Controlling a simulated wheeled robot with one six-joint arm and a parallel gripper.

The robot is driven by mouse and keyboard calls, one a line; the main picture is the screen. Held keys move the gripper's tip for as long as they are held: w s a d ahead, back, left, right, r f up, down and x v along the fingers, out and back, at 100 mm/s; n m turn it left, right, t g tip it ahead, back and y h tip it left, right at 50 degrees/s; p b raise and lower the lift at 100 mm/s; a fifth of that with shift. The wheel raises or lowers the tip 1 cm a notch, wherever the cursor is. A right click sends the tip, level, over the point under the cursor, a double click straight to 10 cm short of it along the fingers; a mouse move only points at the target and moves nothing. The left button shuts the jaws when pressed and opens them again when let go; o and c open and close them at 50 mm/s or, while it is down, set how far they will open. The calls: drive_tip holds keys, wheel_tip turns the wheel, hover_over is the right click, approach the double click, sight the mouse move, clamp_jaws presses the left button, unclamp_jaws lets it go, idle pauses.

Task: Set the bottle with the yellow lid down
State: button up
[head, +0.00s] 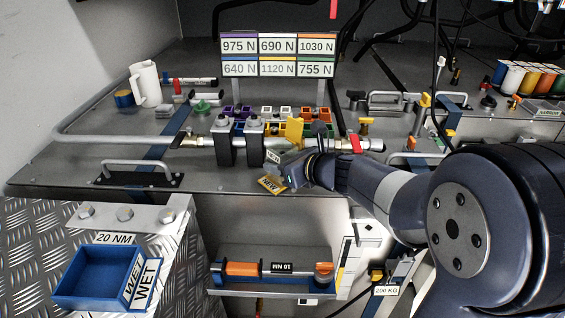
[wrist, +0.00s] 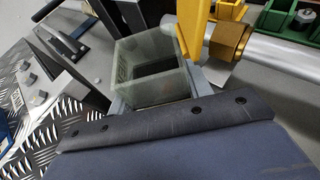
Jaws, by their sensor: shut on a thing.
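My gripper (head: 303,171) is over the front edge of the grey bench, just in front of the pipe. It is shut on a pale, see-through, square-sided body (wrist: 152,75), which I take to be the bottle. In the wrist view this body stands between the light grey fingers, with a dark inside. In the head view the bottle is mostly hidden by my gripper. A yellow patch with dark lettering (head: 271,184) shows just left of the gripper; I cannot tell whether it is the lid or a label. Whether the bottle touches the bench is unclear.
A metal pipe (head: 196,141) with dark clamps (head: 240,143) and a yellow valve lever (head: 294,130) runs close behind my gripper; the lever also shows in the wrist view (wrist: 194,28). A blue tray (head: 97,276) sits at lower left.

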drive_tip(key=shift+f, duration=0.1)
drive_tip(key=o, duration=1.3)
drive_tip(key=shift+r, duration=0.2)
drive_tip(key=v, duration=1.2)
drive_tip(key=shift+f, duration=0.1)
